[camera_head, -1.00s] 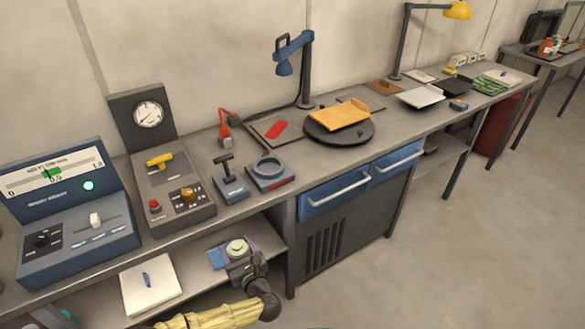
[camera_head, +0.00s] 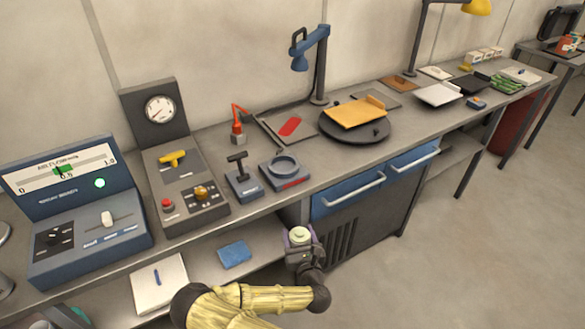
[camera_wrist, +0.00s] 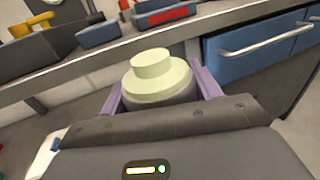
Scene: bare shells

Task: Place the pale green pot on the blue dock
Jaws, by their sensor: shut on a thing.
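The pale green pot (camera_head: 300,234) is round with a stepped top. It also shows in the wrist view (camera_wrist: 158,78), upright between the purple fingers of my gripper (camera_wrist: 160,92), which is shut on it. In the head view my gripper (camera_head: 301,248) holds it in front of the bench, below the top's front edge. A blue-grey dock with a round ring and a red label (camera_head: 284,170) stands on the bench top, above and slightly left of the pot. It shows at the top of the wrist view (camera_wrist: 162,18). The ring looks empty.
A T-handled block (camera_head: 243,180) stands just left of the dock. Blue drawers with handles (camera_head: 352,197) are right of the gripper. A blue pad (camera_head: 235,254) and a paper pad (camera_head: 160,284) lie on the lower shelf. A dark turntable with an orange tray (camera_head: 355,112) is behind right.

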